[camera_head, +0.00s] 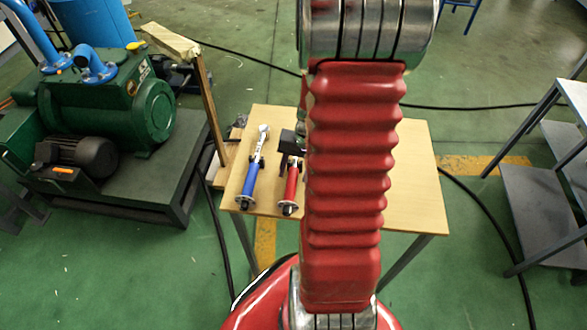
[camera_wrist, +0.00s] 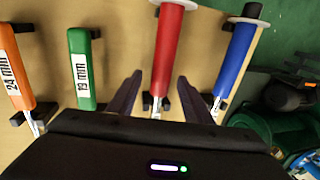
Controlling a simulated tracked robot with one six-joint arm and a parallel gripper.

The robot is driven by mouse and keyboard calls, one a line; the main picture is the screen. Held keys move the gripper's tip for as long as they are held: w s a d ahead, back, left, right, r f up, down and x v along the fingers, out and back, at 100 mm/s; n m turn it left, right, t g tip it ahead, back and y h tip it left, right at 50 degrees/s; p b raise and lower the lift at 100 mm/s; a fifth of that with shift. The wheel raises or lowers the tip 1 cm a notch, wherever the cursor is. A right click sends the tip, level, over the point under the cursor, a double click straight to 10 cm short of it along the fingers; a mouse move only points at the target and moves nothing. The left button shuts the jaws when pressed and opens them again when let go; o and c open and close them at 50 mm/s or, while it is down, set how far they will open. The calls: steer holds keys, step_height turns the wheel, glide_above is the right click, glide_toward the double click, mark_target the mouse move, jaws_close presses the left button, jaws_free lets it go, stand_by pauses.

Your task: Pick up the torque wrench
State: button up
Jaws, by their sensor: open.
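Two long tools look like torque wrenches; I cannot tell which one the task means. One has a red handle (camera_wrist: 168,50) and one a blue handle (camera_wrist: 235,58). In the head view the red one (camera_head: 291,188) lies just left of my arm, its upper part covered, and the blue one (camera_head: 251,180) lies further left with a silver ratchet head. My gripper (camera_wrist: 160,76) is open and empty. In the wrist view its fingers stand on either side of the red handle; whether they reach down to it I cannot tell.
In the wrist view, a green handle marked 19 mm (camera_wrist: 86,70) and an orange one marked 24 mm (camera_wrist: 15,72) lie to the left. The tools rest on small black holders on the wooden table (camera_head: 413,185). A green pump (camera_head: 130,105) stands left, a grey shelf (camera_head: 540,190) right.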

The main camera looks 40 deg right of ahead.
steer(key=shift+c, duration=0.3)
jaws_close()
stand_by(0.4)
